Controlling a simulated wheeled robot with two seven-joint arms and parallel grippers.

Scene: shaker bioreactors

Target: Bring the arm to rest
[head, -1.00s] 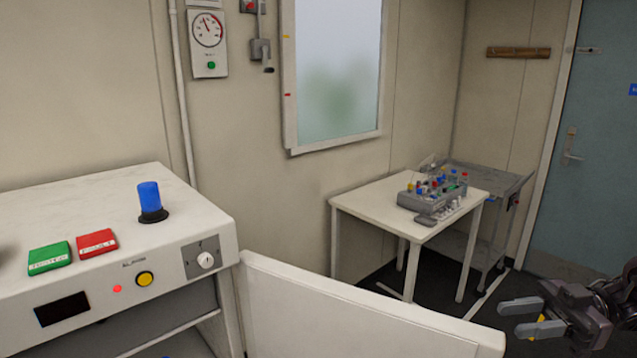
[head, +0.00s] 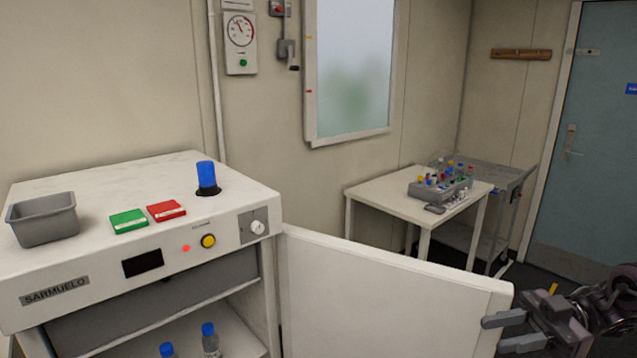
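My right gripper (head: 508,332) shows at the lower right of the head view. Its two grey fingers point left and stand apart with nothing between them. It is close to the free edge of the open white door (head: 395,290) in the picture; I cannot tell whether they touch. My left gripper is not in view.
The white shaker cabinet (head: 62,289) stands at left, its door swung out to the right. A grey bin (head: 42,219), green box (head: 128,221), red box (head: 166,211) and blue beacon (head: 206,176) are on top. Blue-capped bottles (head: 210,340) stand inside. A table (head: 390,203) stands behind.

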